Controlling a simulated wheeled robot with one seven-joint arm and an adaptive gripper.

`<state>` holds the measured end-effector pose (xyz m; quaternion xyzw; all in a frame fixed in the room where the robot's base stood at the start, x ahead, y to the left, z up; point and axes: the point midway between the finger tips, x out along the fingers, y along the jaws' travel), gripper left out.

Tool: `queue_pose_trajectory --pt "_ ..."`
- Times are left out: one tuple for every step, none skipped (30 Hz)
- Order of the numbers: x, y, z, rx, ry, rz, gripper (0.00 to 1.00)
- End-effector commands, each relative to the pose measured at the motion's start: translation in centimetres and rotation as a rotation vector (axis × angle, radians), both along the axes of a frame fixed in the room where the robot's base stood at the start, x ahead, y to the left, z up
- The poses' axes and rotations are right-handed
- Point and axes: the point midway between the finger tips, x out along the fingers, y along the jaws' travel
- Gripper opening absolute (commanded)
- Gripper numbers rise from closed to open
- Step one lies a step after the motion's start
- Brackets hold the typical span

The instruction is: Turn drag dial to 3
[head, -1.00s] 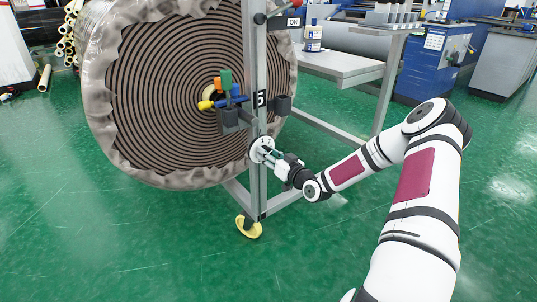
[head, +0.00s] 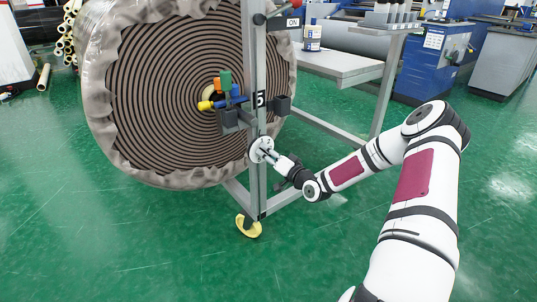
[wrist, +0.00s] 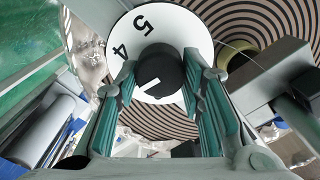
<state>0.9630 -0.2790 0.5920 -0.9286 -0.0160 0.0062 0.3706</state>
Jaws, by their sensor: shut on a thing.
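The drag dial (head: 256,151) is a white disc on the grey upright post, below the "5" label. In the wrist view, the white dial plate (wrist: 185,37) shows the numbers 5 and 4 at its upper left. Its black knob (wrist: 160,68) has a white pointer line aimed to the lower left, below the 4. My gripper (wrist: 162,82) is shut on the knob, with one teal-padded finger on each side. It shows at the dial in the head view (head: 271,155). The fingers hide parts of the plate, so the number at the pointer cannot be read.
A large wrapped roll (head: 150,100) stands behind the post (head: 262,190). Dark blocks and coloured handles (head: 225,85) sit above the dial. A red knob and an "ON" label (head: 294,22) are higher up. A grey bench (head: 340,65) is behind. Green floor is clear in front.

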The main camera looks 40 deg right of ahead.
Motion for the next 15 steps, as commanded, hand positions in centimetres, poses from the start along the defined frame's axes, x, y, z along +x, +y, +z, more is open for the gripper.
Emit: queue_pose_trajectory --pt "0.00 0.01 -0.05 0.003 0.002 0.000 0.08" --pt "0.00 0.01 -0.05 0.004 0.002 0.000 0.08" --pt "0.00 0.01 -0.05 0.005 0.002 0.000 0.08" --pt "0.00 0.01 -0.05 0.006 0.002 0.000 0.08" --pt "0.00 0.01 -0.06 0.006 0.002 0.000 0.08" --pt "0.00 0.01 -0.06 0.006 0.002 0.000 0.08" --pt "0.00 0.01 -0.06 0.005 0.002 0.000 0.08" --pt "0.00 0.01 -0.06 0.005 0.002 0.000 0.08" --pt "0.00 0.01 -0.06 0.005 0.002 0.000 0.08" --pt "0.00 0.01 -0.06 0.005 0.002 0.000 0.08" --pt "0.00 0.01 -0.06 0.005 0.002 0.000 0.08" --pt "0.00 0.01 -0.06 0.005 0.002 0.000 0.38" --pt "-0.01 0.01 -0.06 0.005 0.002 0.000 0.45" --pt "-0.01 0.01 -0.06 0.005 0.002 0.000 0.52" --pt "0.00 0.01 -0.06 0.005 0.002 0.000 0.56"
